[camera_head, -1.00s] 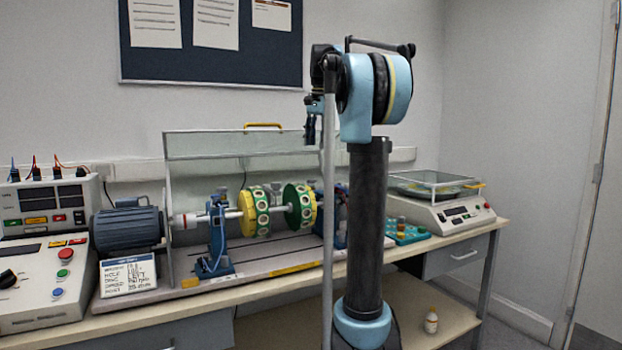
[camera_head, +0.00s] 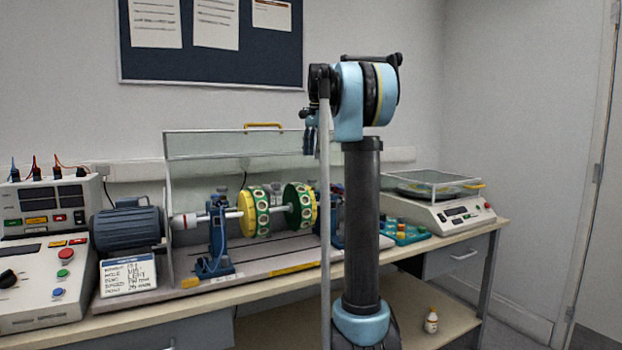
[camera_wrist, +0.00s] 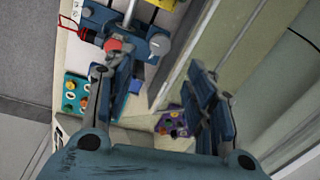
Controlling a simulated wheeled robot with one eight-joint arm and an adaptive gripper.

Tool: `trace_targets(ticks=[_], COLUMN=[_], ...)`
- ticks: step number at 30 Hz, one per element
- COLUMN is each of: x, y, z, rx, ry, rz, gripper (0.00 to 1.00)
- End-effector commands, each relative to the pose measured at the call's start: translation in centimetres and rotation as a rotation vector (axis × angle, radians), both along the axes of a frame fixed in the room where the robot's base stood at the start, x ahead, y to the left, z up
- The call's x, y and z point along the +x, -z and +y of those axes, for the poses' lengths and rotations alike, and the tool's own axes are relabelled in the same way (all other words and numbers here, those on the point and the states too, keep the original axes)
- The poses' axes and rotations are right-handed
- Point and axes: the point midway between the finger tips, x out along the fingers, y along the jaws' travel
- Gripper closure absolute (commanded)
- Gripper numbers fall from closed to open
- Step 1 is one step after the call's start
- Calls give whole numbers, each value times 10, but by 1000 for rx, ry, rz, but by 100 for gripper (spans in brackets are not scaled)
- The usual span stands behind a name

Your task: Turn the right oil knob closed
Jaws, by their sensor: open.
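The rotor rig shows in the head view with the left blue bearing stand (camera_head: 215,240) in plain sight. The right blue bearing stand (camera_head: 337,215) is mostly hidden behind my arm. In the wrist view a blue bearing stand (camera_wrist: 128,38) lies at the top, with a grey round knob (camera_wrist: 158,44) and a red round end (camera_wrist: 113,45). I cannot tell for sure which part is the right oil knob. My gripper (camera_wrist: 165,85) is open and empty above the bench, its fingers apart from the knob. It also shows small and dark in the head view (camera_head: 309,138).
A clear guard panel (camera_head: 235,144) with a yellow handle stands behind the rotor. A teal tray (camera_head: 405,233) with coloured pieces and a balance (camera_head: 440,212) sit to the right. A control box (camera_head: 45,280) and a motor (camera_head: 128,228) are at left.

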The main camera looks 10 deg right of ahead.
Motion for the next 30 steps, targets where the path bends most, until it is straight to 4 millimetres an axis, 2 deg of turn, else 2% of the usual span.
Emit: trace_targets(ticks=[9, 15, 21, 30], x=[5, 7, 8, 8], y=[55, 81, 93, 95], z=[3, 4, 5, 5], rx=[0, 0, 0, 0], ry=[0, 0, 0, 0], rz=[0, 0, 0, 0], gripper=[50, 50, 50, 50])
